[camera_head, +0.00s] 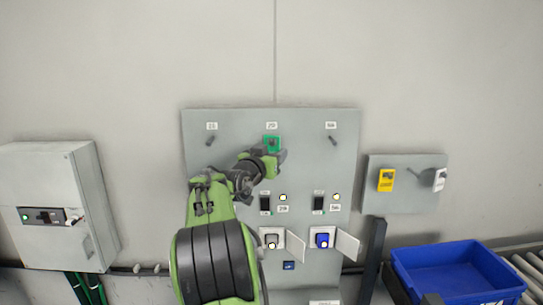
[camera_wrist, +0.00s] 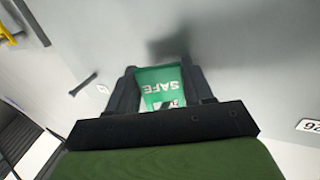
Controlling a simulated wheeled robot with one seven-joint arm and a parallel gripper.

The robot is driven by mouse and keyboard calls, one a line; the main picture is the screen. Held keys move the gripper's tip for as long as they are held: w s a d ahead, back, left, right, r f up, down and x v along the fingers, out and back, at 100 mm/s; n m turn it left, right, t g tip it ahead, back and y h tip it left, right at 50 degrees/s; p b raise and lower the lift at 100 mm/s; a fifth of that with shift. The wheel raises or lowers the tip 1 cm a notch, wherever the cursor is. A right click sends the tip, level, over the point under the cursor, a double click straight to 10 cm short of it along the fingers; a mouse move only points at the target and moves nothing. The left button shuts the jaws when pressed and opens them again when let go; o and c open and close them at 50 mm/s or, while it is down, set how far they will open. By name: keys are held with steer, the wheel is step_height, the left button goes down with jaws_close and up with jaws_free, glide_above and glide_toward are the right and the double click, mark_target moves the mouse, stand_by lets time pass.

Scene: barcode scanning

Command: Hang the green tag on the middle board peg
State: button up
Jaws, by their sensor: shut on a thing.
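The green tag (camera_wrist: 160,85) with white "SAFE" lettering is between the two dark fingers of my gripper (camera_wrist: 160,92) in the wrist view. My gripper is shut on it. In the head view the green tag (camera_head: 272,142) is at the middle of the grey board's (camera_head: 232,125) upper part, just below the middle label (camera_head: 271,125). My gripper (camera_head: 273,150) is right at the board there. The middle peg is hidden behind the tag and gripper, so I cannot tell whether the tag is around it. The left peg (camera_head: 210,141) and right peg (camera_head: 333,140) are bare.
A small side board (camera_head: 408,200) at right holds a yellow tag (camera_head: 386,180) and a white tag (camera_head: 439,180). Switches and two opened covers (camera_head: 347,246) are lower on the main board. A blue bin (camera_head: 455,272) is at bottom right, a grey cabinet (camera_head: 70,170) at left.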

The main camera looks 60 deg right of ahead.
stand_by(0.4)
steer(key=o, duration=1.1)
steer(key=shift+o, duration=0.2)
steer(key=shift+w+f, duration=0.1)
steer(key=shift+w, duration=0.05)
steer(key=shift+c, duration=0.4)
steer(key=shift+a, duration=0.1)
steer(key=s+a+b, duration=0.4)
steer(key=a+b, duration=0.3)
steer(key=a, duration=0.1)
steer(key=shift+s+a+b, duration=0.15)
steer(key=shift+s+b, duration=0.15)
